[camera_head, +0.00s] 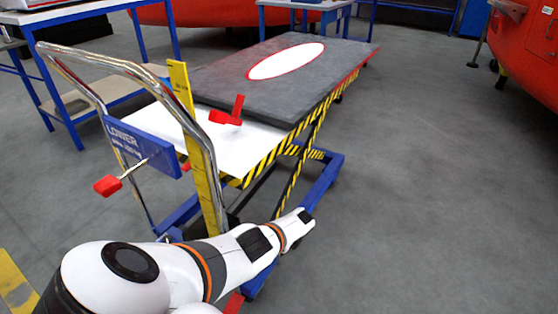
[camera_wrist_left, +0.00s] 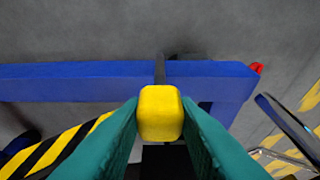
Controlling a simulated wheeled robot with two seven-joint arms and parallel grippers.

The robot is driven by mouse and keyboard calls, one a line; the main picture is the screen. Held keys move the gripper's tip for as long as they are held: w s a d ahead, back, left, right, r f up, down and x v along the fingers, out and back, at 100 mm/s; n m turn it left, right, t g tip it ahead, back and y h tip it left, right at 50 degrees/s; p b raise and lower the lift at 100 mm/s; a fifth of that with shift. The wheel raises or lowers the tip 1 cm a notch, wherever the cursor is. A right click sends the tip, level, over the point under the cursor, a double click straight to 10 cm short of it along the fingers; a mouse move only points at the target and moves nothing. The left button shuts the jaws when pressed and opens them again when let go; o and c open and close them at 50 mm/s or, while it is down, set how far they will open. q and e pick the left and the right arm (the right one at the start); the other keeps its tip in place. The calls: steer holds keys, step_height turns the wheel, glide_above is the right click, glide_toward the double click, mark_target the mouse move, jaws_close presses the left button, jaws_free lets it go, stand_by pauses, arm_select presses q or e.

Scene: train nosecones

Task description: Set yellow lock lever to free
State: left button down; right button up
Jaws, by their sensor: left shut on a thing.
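The yellow lock lever's block-shaped end (camera_wrist_left: 160,113) is in the middle of the left wrist view. The teal fingers of my left gripper (camera_wrist_left: 160,125) are closed on it from both sides. A thin dark stem rises behind it, in front of a blue frame bar (camera_wrist_left: 75,82). In the head view my left arm reaches from the lower left to the base of the lift cart (camera_head: 325,178). The gripper and the yellow lever cannot be made out there. My right gripper is in neither view.
The cart has a chrome push handle (camera_head: 95,62), a blue "LOWER" sign (camera_head: 140,146), red handles (camera_head: 108,185) and a yellow upright ruler (camera_head: 207,185). A grey slab (camera_head: 215,80) lies on its top. Grey floor (camera_head: 430,210) is clear to the right.

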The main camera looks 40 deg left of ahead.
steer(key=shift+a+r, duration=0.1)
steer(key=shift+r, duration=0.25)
arm_select(q)
steer(key=shift+w, duration=0.1)
steer(key=c, duration=1.1)
jaws_free()
